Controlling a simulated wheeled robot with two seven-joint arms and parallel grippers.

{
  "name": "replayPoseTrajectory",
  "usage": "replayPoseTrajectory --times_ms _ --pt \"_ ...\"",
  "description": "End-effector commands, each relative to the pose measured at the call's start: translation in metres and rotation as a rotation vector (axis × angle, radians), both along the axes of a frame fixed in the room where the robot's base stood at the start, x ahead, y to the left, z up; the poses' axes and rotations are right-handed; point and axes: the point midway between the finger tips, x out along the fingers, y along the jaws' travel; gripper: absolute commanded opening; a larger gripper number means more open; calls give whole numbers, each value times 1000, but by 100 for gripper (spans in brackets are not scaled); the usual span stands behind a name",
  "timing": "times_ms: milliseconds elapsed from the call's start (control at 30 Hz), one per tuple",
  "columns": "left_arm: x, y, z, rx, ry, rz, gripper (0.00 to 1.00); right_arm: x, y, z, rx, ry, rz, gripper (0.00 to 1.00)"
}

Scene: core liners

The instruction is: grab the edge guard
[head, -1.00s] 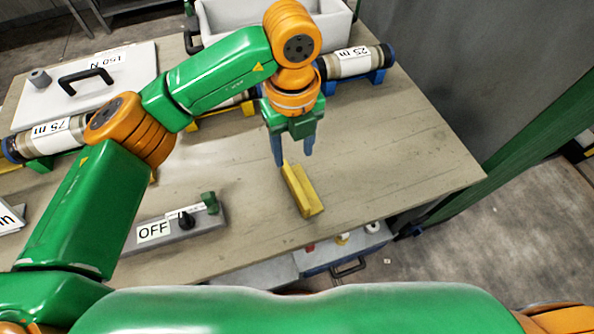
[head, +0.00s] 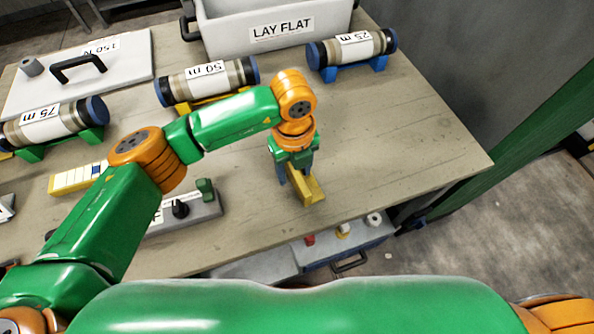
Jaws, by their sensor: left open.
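The yellow angled bar, which looks like the edge guard (head: 312,192), lies on the wooden table near its front right edge. My left gripper (head: 295,178) points down over the far end of the bar. Its blue fingers are apart, one on the left of the bar and one at its far right side. I cannot tell whether they touch it. The gripper hides the bar's far end. My right gripper is out of view.
Core liners marked 50 m (head: 207,81), 25 m (head: 352,50) and 75 m (head: 52,121) lie on coloured cradles. A grey bin (head: 225,35) labelled LAY FLAT stands behind. A switch box (head: 205,212) sits left of the bar. The table right of the bar is clear.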

Motion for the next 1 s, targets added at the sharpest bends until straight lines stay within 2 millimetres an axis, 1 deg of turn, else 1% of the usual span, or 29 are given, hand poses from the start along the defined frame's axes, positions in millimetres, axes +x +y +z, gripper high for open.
replayPoseTrajectory --times_ms 67,100,167,200,267,600,700,767,867,967,1000 --pt "0 0 0 0 0 0 55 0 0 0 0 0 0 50" --pt "0 0 0 0 0 0 44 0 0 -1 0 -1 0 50" --pt "0 0 0 0 0 0 28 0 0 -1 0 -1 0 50" --pt "0 0 0 0 0 0 17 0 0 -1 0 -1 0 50" --pt "0 0 0 0 0 0 1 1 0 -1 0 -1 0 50" --pt "0 0 1 -1 0 0 0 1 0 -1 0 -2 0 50" --pt "0 0 5 -2 -1 0 0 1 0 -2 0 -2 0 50" --pt "1 -1 11 -2 -3 1 0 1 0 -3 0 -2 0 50" --pt "1 -1 29 -2 -4 -1 0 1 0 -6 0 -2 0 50" --pt "-13 14 51 -1 -7 -4 0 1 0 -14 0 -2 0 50" --pt "-19 20 62 -3 -7 -3 0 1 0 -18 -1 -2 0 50"
